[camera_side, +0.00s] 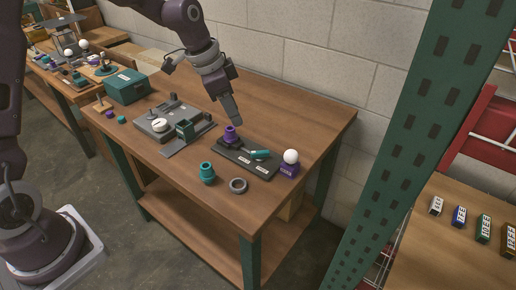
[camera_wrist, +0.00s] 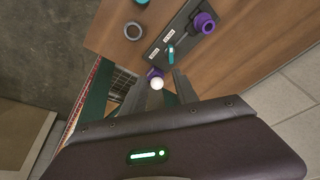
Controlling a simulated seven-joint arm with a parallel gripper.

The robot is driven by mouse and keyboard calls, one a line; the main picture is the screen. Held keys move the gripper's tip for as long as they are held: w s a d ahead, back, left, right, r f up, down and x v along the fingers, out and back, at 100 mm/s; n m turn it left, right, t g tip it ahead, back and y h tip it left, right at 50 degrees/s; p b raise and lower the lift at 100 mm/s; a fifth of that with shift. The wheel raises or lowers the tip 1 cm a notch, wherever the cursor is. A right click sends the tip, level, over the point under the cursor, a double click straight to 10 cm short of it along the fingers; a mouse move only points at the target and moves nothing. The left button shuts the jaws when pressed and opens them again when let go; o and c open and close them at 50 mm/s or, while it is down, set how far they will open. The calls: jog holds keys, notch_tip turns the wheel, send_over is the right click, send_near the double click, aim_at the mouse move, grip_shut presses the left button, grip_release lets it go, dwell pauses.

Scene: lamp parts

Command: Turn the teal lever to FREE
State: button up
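The teal lever (camera_side: 260,154) is mounted on a dark plate (camera_side: 236,158) on the bench. In the wrist view the lever (camera_wrist: 171,53) lies ahead of the fingertips. Two white labels sit on one edge of the plate (camera_wrist: 181,32), too small to read. A purple stepped part (camera_side: 231,136) stands at the plate's other end and also shows in the wrist view (camera_wrist: 205,22). My gripper (camera_side: 238,122) is above the bench behind the plate. In the wrist view its fingers (camera_wrist: 167,82) are apart with nothing held. They touch neither lever nor plate.
A white ball (camera_side: 291,156) on a purple base (camera_side: 289,170) stands close beside the plate's lever end. A teal part (camera_side: 207,172) and a grey ring (camera_side: 238,185) lie in front. A grey fixture (camera_side: 185,131) and teal box (camera_side: 127,87) are left. Bench at right is clear.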

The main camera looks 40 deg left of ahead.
jog(key=m+h, duration=0.1)
send_near(260, 152)
jog(key=shift+h, duration=0.3)
jog(key=x, duration=0.8)
jog(key=shift+w+a+f, duration=0.2)
jog(key=shift+a+f, duration=0.05)
jog(key=shift+f, duration=0.1)
grip_shut()
